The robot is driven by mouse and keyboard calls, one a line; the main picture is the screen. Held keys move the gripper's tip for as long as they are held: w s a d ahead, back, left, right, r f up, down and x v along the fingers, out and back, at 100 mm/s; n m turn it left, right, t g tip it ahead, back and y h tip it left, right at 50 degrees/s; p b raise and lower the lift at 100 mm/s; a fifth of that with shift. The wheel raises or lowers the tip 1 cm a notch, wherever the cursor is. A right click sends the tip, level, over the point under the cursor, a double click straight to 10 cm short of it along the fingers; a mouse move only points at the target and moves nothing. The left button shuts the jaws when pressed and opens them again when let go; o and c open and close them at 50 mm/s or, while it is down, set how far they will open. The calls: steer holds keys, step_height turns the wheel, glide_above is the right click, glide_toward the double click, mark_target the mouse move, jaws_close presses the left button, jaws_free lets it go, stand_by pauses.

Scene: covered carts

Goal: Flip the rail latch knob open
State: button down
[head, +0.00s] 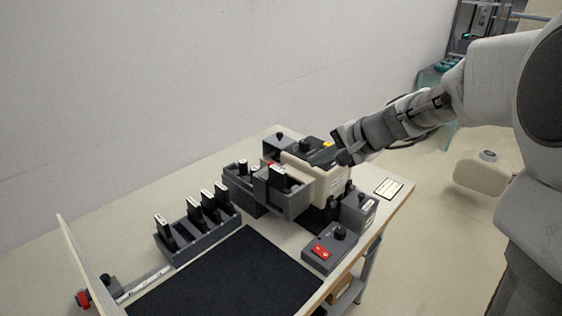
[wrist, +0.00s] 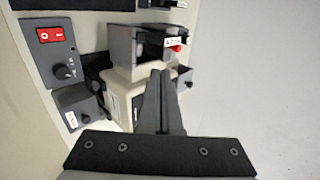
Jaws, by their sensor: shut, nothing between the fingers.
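My gripper (head: 338,150) is over the top of a beige machine (head: 330,178) in the head view. In the wrist view the fingers of my gripper (wrist: 161,74) are together and empty, in front of the machine's beige body (wrist: 124,92). A small red knob (wrist: 176,47) shows just beyond the fingertips, beside a white label on a dark grey housing (wrist: 150,45). I cannot tell whether the fingertips touch anything. No knob is clearly marked as the rail latch, and its position cannot be read. My gripper and wrist hide part of the machine's top.
A control box with a red switch (head: 321,252) stands at the table's front right. A rack (head: 205,245) holds several dark upright pieces at left. A black mat (head: 235,280) lies in front, bare. A thin upright panel (head: 85,262) and metal rail (head: 145,283) are at far left.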

steer(key=shift+a+f, duration=0.1)
steer(key=w+a+r+p+x, duration=0.1)
steer(key=r+p+x, duration=0.1)
steer(key=x, duration=1)
steer(key=shift+w+a+f, duration=0.2)
steer(key=shift+w+a, duration=0.15)
steer(key=shift+w, duration=0.05)
